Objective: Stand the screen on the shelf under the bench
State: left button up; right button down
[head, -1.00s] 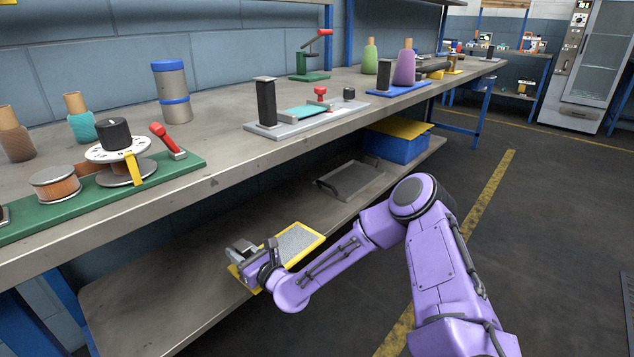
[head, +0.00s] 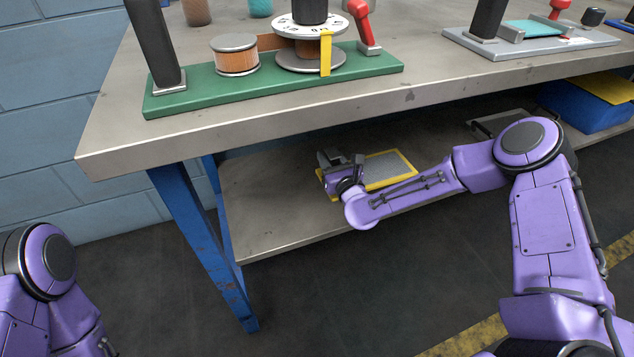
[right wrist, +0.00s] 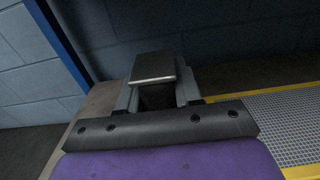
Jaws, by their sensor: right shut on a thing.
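The screen (head: 392,167) is a flat panel of grey mesh in a yellow frame. It lies level at the lower shelf (head: 272,216) under the bench; I cannot tell whether it touches the shelf. My right gripper (head: 335,168) is at its left end, shut on a dark upright block with a metal top, apparently the screen's handle. In the right wrist view this block (right wrist: 155,68) stands between the fingers, and the mesh (right wrist: 290,122) extends to the right. My right gripper and forearm hide part of the frame. My left arm shows at the lower left, but its gripper is out of view.
The bench top (head: 235,135) overhangs the shelf. A blue bench leg (head: 200,240) stands at the shelf's left end. A grey tray (head: 497,123) and a blue bin (head: 585,108) are farther right. The shelf's left part is bare.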

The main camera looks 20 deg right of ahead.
jog(key=a+f+b, duration=0.1)
jog(key=a+f, duration=0.1)
jog(key=f, duration=0.1)
jog(key=w+a+f+b, duration=0.1)
jog(key=f, duration=0.2)
jog(key=w+a+f+b, duration=0.1)
jog(key=a+f+b, duration=0.1)
jog(key=f, duration=0.1)
jog(key=shift+w+a+f, duration=0.15)
jog(key=shift+a+f, duration=0.1)
jog(key=shift+a, duration=0.05)
pick_arm(q)
jog(key=shift+m+g+h, duration=0.5)
jog(key=shift+m+g, duration=0.3)
jog(key=f, duration=0.1)
jog(key=s+f, duration=0.1)
jog(key=f, duration=0.1)
jog(key=s+f, duration=0.1)
jog(key=f, duration=0.1)
jog(key=shift+d, duration=0.3)
pick_arm(e)
jog(key=shift+r, duration=0.1)
jog(key=c, duration=0.8)
grip_release()
pick_arm(q)
jog(key=shift+s, duration=0.15)
pick_arm(e)
jog(key=shift+o, duration=0.2)
